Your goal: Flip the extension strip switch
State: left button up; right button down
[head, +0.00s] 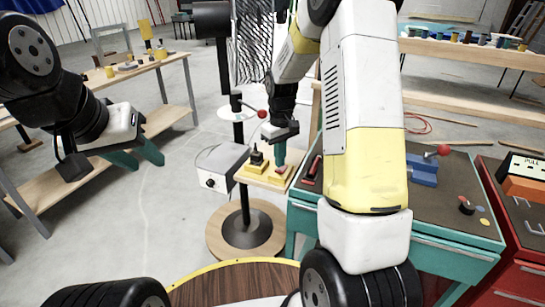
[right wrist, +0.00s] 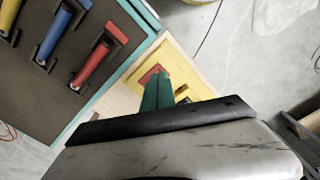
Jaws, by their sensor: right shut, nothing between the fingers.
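A yellow base with a small red part, which looks like the switch (right wrist: 152,74), lies on a small wooden stand top in the right wrist view. The yellow base (head: 279,181) is also in the head view. My right gripper (head: 280,172) is shut and empty, its teal fingers pointing down at the red part. In the right wrist view the fingertips (right wrist: 157,78) overlap the red part's edge; I cannot tell whether they touch it. They hide some of it. My left gripper (head: 146,160) is open and empty, far to the left, away from the stand.
A second yellow base with a black knob (head: 257,158) sits just left. A grey-white box (head: 219,169) is beside the stand. A teal cabinet (head: 455,256) stands close on the right, with red, blue and yellow handles (right wrist: 92,62) on its top. A wooden bench (head: 172,119) is at left.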

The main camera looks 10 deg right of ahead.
aim_at(280, 170)
jog(key=shift+f, duration=1)
dwell(0.8)
jog(key=shift+r, duration=3.55)
jog(key=shift+s+r, duration=0.1)
jog(key=shift+r, duration=0.05)
jog(key=s+r+m+t+y, duration=0.1)
jog(key=s+r+m+t, duration=0.15)
jog(key=s+r, duration=0.8)
jog(key=s+a+r+m+t+y, duration=0.1)
jog(key=s+r, duration=0.4)
jog(key=s, duration=0.8)
jog(key=a+m+t, duration=0.1)
jog(key=t, duration=0.1)
jog(key=shift+s+t, duration=0.3)
jog(key=shift+t, duration=0.05)
